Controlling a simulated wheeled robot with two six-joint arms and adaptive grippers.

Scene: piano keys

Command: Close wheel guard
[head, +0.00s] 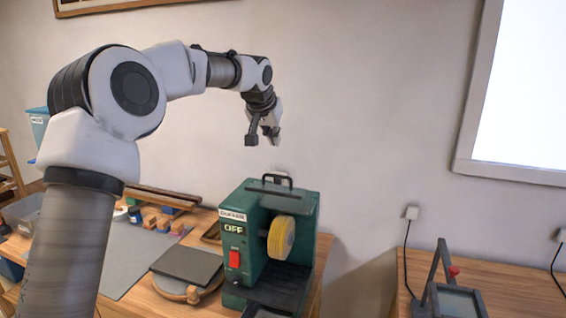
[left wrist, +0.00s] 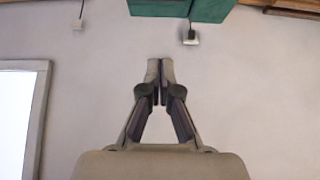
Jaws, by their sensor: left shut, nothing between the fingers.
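A green wheel machine (head: 245,205) stands on the wooden workbench, with a yellow wheel (head: 281,237) on its right side. The wheel's front is uncovered. A black handle (head: 277,180) shows on top. I cannot tell for sure which part is the guard. The machine has an OFF label and a red switch (head: 235,259). My left gripper (head: 262,141) is above and behind the machine, near the wall, apart from it. In the left wrist view its fingers (left wrist: 160,65) meet, empty, and the machine's green edge (left wrist: 180,8) shows at the top. My right gripper is not in view.
A dark pad on a round board (head: 187,263) lies left of the machine, with wooden blocks (head: 160,222) behind. A second table with a dark framed device (head: 455,300) stands at right, with a gap between. The wall is close behind.

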